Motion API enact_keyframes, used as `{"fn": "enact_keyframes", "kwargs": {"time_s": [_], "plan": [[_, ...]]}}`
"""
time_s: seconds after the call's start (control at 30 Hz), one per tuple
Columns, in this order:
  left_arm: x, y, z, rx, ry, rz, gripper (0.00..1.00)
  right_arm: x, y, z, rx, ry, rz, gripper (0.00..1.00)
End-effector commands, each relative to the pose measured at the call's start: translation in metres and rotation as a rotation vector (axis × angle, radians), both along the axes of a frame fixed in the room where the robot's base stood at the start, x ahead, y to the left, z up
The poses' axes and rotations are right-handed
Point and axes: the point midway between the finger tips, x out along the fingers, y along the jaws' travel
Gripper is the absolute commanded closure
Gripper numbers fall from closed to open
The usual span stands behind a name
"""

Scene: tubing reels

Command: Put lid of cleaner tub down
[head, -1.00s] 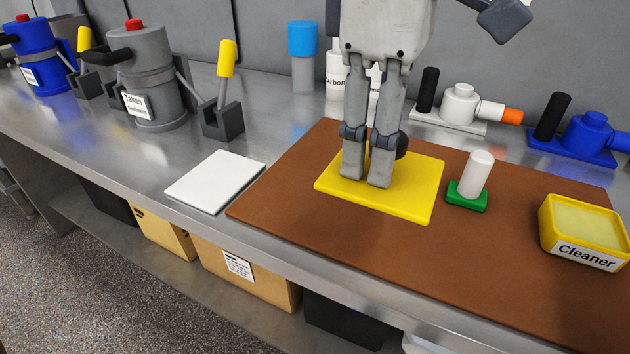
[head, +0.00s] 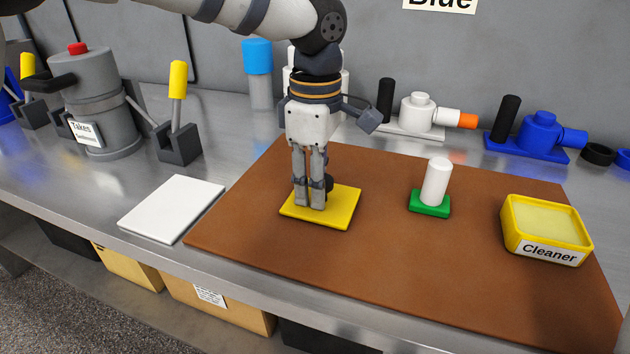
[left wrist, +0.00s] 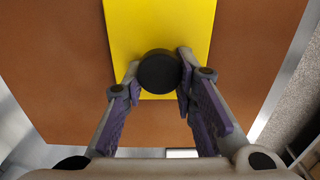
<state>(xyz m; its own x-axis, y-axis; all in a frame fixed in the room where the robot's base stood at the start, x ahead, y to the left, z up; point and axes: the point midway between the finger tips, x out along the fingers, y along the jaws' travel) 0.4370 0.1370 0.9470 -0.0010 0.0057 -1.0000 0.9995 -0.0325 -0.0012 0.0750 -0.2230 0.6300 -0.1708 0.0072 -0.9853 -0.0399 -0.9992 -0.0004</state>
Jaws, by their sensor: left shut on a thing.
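The yellow lid (head: 340,209) is a flat square plate, level on or just above the brown mat (head: 400,285); I cannot tell whether it touches. My left gripper (head: 309,205) points down over the lid. In the left wrist view, its fingers are closed on the black round knob (left wrist: 158,73) of the lid (left wrist: 190,20). The open cleaner tub (head: 546,231), yellow with a pale filling and a "Cleaner" label, stands on the mat at the right, apart from the lid. My right gripper is out of view.
A white cylinder on a green base (head: 433,187) stands between lid and tub. A white plate (head: 172,208) lies left of the mat. White (head: 418,116) and blue (head: 540,135) fittings stand behind. The front of the mat is clear.

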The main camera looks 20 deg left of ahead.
Motion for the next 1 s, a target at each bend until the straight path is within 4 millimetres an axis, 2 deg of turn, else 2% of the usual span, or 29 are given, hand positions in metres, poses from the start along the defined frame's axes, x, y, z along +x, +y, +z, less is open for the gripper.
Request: {"fn": "enact_keyframes", "kwargs": {"time_s": [0.2,0.23,0.3,0.57,0.67,0.77,1.0], "plan": [[0.0,0.0,-0.003,0.0,0.0,0.0,0.98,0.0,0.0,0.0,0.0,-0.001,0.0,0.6],[0.0,0.0,-0.003,0.0,0.0,0.0,0.7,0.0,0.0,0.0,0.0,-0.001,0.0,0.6],[0.0,0.0,-0.003,0.0,0.0,0.0,0.54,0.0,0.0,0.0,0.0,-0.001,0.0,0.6],[0.0,0.0,-0.002,0.0,0.001,0.0,0.54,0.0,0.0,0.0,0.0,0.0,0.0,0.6],[0.0,0.0,0.004,-0.001,0.0,0.001,0.54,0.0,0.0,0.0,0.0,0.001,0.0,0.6],[0.001,-0.001,0.025,-0.003,-0.003,0.002,0.54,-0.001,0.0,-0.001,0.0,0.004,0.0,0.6],[0.001,-0.001,0.089,-0.002,-0.001,0.001,0.54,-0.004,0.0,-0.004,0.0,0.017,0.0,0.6]]}}
